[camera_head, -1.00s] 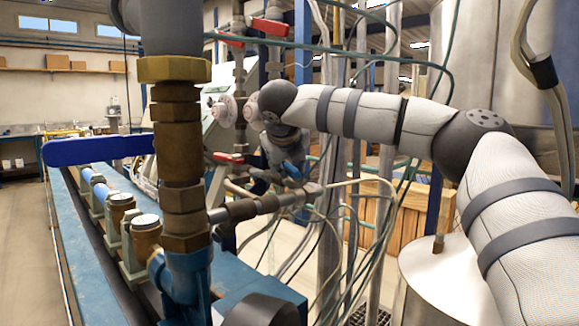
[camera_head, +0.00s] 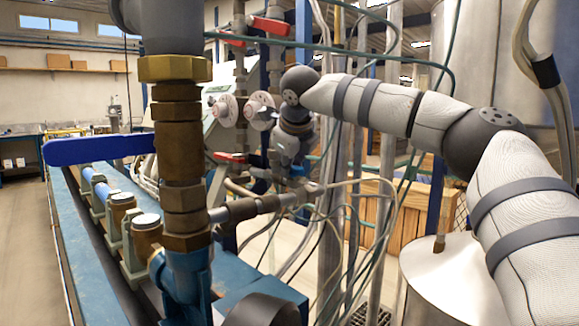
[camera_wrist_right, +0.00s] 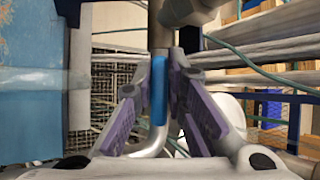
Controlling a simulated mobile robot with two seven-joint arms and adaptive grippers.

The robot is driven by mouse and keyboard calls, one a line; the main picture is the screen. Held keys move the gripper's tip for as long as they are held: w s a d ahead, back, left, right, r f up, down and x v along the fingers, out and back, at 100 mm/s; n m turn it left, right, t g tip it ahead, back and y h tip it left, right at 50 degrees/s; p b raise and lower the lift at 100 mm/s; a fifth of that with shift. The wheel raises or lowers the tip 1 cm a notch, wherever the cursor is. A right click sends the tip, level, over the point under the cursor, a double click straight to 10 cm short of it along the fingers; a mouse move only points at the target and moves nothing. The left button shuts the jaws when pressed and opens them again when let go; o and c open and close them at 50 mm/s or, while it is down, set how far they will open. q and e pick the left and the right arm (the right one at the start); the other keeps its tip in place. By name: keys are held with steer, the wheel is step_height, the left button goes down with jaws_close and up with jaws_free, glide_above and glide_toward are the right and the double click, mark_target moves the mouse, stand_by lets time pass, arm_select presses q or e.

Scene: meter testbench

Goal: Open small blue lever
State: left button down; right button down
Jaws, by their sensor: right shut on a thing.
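The small blue lever (camera_wrist_right: 158,92) stands upright between the purple pads of my right gripper (camera_wrist_right: 160,85) in the right wrist view. The gripper is shut on it, with a pad on each side. The lever's bent metal part runs down toward the palm. In the head view my right gripper (camera_head: 294,158) points down at the thin pipe's valve (camera_head: 298,192), and the lever there is mostly hidden by the gripper. My left gripper is not in view.
A large blue lever (camera_head: 98,150) sticks out left from the thick brass pipe (camera_head: 181,150) in front. Red-handled valves (camera_head: 270,26) and round gauges (camera_head: 224,109) sit near my right arm. Thin hoses and vertical pipes (camera_head: 330,200) crowd behind the gripper.

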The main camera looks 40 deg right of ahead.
steer(key=c, duration=1.6)
jaws_free()
steer(key=v, duration=1.2)
